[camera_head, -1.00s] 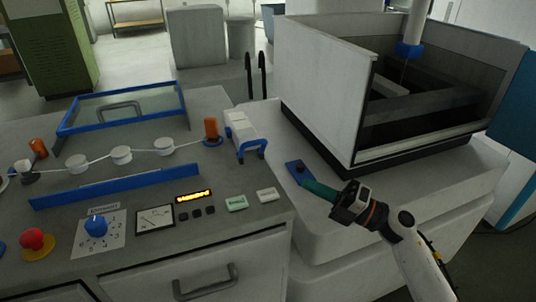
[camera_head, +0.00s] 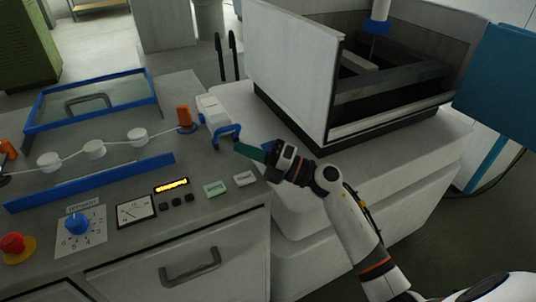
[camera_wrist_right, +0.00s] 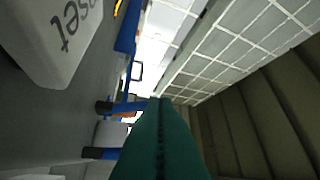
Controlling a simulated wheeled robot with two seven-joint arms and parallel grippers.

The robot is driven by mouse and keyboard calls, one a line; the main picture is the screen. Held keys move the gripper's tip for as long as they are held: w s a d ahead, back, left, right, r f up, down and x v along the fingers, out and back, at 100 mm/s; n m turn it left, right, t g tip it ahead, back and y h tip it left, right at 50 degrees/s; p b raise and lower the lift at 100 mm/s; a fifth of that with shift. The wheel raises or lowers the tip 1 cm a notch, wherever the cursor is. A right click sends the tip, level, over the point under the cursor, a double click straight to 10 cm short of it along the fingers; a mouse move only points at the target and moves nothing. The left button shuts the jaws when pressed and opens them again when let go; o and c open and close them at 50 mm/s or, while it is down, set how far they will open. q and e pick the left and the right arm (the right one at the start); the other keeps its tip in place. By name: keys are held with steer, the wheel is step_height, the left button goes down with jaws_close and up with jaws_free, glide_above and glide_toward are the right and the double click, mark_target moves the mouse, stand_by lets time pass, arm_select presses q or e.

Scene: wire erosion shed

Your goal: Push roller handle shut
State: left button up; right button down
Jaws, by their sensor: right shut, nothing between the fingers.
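The roller handle (camera_head: 228,134) is a blue U-shaped bar at the front end of a white block (camera_head: 212,109), at the right end of the wire path on the console. My right gripper (camera_head: 238,148) has green fingers pressed together with nothing between them. Its tips are just to the right of and in front of the handle in the head view; I cannot tell whether they touch. In the right wrist view, blue bars (camera_wrist_right: 125,106), apparently the handle, show left of the green fingertips (camera_wrist_right: 158,100). My left gripper is not in view.
Left of the handle stand an orange roller post (camera_head: 184,118) and several white rollers. A white Reset button (camera_head: 245,178) and a green button (camera_head: 216,188) lie in front. The open-topped machine tank (camera_head: 290,70) rises behind right of my arm.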

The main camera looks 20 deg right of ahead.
steer(key=shift+w+d+r, duration=0.1)
steer(key=shift+w+r, duration=0.2)
steer(key=shift+w, duration=0.5)
steer(key=shift+w+r, duration=0.3)
steer(key=shift+w, duration=0.45)
